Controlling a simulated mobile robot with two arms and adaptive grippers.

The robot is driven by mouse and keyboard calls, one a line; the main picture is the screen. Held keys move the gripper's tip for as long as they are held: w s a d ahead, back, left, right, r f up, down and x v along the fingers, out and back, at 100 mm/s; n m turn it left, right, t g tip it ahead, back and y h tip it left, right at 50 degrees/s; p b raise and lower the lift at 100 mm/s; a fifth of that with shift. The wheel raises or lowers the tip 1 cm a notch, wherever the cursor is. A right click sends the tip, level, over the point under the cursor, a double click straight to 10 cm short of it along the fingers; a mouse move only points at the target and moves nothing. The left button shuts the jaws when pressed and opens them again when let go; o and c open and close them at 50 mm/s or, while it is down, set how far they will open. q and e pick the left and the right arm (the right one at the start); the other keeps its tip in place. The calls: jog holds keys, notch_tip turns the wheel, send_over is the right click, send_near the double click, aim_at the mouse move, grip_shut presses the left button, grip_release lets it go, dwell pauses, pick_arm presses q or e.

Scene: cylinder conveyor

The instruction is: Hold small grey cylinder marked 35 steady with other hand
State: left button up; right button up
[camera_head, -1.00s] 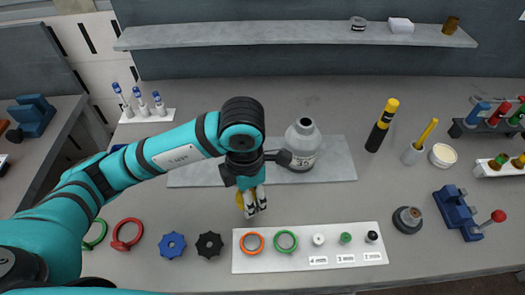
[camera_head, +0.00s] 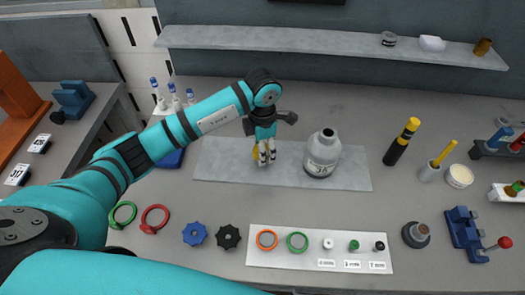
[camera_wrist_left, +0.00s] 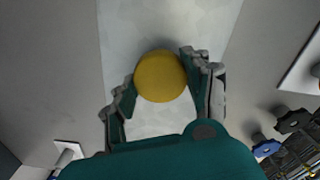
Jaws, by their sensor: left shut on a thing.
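A grey cylinder with a narrow neck (camera_head: 322,155) stands upright on the pale grey mat (camera_head: 215,165) in the head view. Its dark marking is too small to read surely. My left gripper (camera_head: 266,158) is just left of this cylinder, apart from it, over the mat. It is shut on a yellow round piece (camera_wrist_left: 160,76), which sits between the two fingers in the left wrist view. In the head view the fingers mostly hide this piece. My right gripper is in neither view.
A white board (camera_head: 320,262) with rings and small caps lies in front. Blue (camera_head: 194,233) and black (camera_head: 229,236) knobs lie left of it. A black-yellow cylinder (camera_head: 401,141) stands to the right. A shelf (camera_head: 330,42) runs along the back.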

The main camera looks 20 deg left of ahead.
pick_arm(q)
notch_tip(320, 180, down, 2)
jog(key=shift+f+p, duration=0.1)
jog(key=shift+p, duration=0.4)
jog(key=shift+f+b, duration=0.3)
jog(key=o, duration=1.3)
jog(key=shift+r, duration=0.1)
jog(key=shift+r, duration=0.6)
notch_tip(320, 180, up, 11)
jog(key=b, duration=0.3)
